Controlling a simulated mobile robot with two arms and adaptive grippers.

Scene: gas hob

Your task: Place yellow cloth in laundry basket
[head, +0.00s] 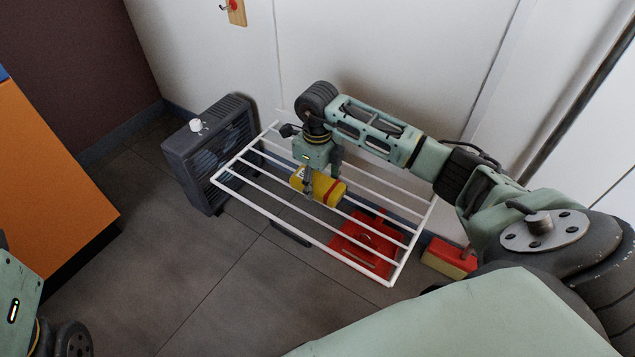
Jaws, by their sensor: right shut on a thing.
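My right gripper (322,185) points down over the white wire rack. No laundry basket can be made out for certain. Only part of my left arm shows at the lower left, and its fingertips are out of view.
The white wire rack (262,207) stands above the grey tiled floor. A red object (362,252) lies beneath it. A red and yellow block (449,258) is at its right. A dark fan-like box (203,165) stands at its left. An orange cabinet (50,190) is at far left. Floor in front is clear.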

